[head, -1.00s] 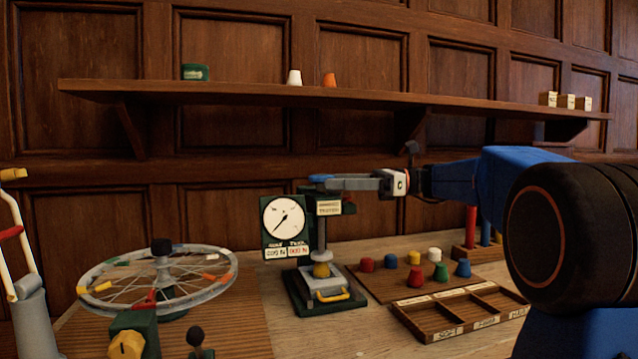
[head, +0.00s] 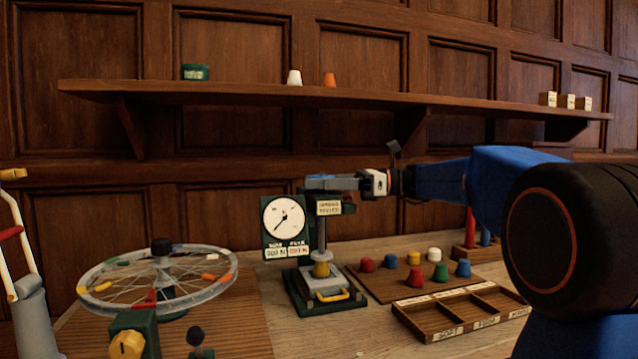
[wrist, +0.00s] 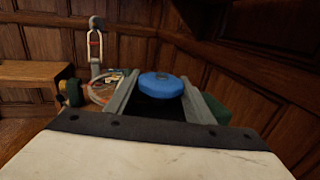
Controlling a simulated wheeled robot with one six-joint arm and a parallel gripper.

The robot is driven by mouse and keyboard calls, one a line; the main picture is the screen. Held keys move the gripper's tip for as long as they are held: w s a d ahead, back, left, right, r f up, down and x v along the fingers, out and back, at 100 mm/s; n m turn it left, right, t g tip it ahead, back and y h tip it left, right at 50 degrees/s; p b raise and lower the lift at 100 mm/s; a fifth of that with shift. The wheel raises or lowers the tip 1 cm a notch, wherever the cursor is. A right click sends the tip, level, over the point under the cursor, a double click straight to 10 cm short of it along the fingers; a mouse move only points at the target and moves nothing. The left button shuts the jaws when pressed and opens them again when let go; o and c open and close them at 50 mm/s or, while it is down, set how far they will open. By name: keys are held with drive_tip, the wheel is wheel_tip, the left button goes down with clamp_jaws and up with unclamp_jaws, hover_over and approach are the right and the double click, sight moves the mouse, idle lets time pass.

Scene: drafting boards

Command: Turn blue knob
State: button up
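The blue knob (wrist: 161,85) is a flat round disc, seen in the wrist view between the two grey fingers of my gripper (wrist: 158,88). The fingers appear to touch it on both sides. In the head view my gripper (head: 318,182) is level at the top of the small green-based tester (head: 322,225). The knob is hidden behind the fingers there. The tester's round dial (head: 284,217) has a dark needle, with small readouts below it. A yellow piece (head: 321,269) sits under the tester's spindle.
A spoked wheel (head: 158,280) stands at the left, with a yellow knob (head: 126,345) in front. Several coloured pegs sit on a board (head: 385,285) at right, behind a compartment tray (head: 462,322). A shelf (head: 370,97) runs above.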

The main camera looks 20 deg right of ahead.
drive_tip(key=shift+m+t, duration=0.4)
drive_tip(key=shift+t, duration=0.2)
drive_tip(key=m+t+h, duration=0.2)
drive_tip(key=t, duration=0.1)
drive_tip(key=m+t+h, duration=0.2)
drive_tip(key=t, duration=0.1)
drive_tip(key=shift+m, duration=0.4)
drive_tip(key=m+t+h, duration=0.4)
drive_tip(key=h, duration=0.1)
drive_tip(key=shift+w+h, duration=0.15)
drive_tip(key=shift+h, duration=0.15)
drive_tip(key=shift+d+m+t+h, duration=0.15)
drive_tip(key=shift+m+t+h, duration=0.65)
drive_tip(key=shift+m+h, duration=0.45)
drive_tip(key=shift+w+d+m+h, duration=0.1)
drive_tip(key=shift+m+h, duration=0.15)
drive_tip(key=shift+h, duration=0.5)
drive_tip(key=o, duration=1.1)
drive_tip(key=shift+c, duration=0.2)
